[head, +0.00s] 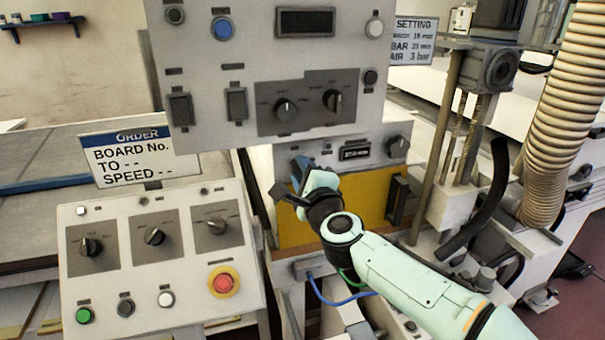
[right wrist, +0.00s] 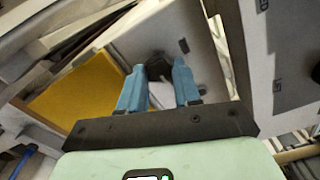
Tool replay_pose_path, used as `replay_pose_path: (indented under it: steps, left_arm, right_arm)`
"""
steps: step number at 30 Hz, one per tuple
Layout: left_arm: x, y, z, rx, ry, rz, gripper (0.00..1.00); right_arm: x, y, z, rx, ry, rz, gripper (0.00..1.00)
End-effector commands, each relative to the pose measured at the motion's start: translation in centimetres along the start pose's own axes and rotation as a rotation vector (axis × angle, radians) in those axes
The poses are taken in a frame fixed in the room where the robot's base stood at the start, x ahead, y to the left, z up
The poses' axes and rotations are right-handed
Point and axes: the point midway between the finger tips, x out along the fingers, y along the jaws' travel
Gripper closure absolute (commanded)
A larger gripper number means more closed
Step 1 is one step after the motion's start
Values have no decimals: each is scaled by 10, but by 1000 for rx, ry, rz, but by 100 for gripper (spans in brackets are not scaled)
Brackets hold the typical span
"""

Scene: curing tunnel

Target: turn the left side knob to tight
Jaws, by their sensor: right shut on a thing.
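A black knob (right wrist: 158,67) sits on a light grey panel in the right wrist view. My right gripper (right wrist: 160,70) has one blue finger on each side of it and is shut on it. In the head view my right gripper (head: 301,168) is at the left part of the low grey machine front with the yellow panel (head: 362,204). There the gripper and arm hide the held knob. I cannot read the knob's pointer or any tight mark. My left gripper is not in view.
A grey control box (head: 350,60) with knobs and switches hangs just above my right gripper. A sloped console (head: 160,275) with several knobs and a red stop button (head: 223,282) stands at the left. A ribbed hose (head: 560,120) is at the right.

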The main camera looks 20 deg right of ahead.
Motion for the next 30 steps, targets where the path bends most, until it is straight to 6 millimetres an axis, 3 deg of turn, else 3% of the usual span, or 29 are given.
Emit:
replay_pose_path:
  steps: [8,9,11,23,30]
  left_arm:
    - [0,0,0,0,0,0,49]
    - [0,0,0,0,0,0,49]
    - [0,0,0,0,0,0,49]
    - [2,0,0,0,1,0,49]
    - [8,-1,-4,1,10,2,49]
  right_arm:
    - [0,0,1,4,-2,2,98]
    - [0,0,1,4,-2,2,58]
    - [0,0,1,4,-2,1,42]
    - [-8,-1,0,2,-1,-1,42]
    - [-54,0,0,1,-1,-2,42]
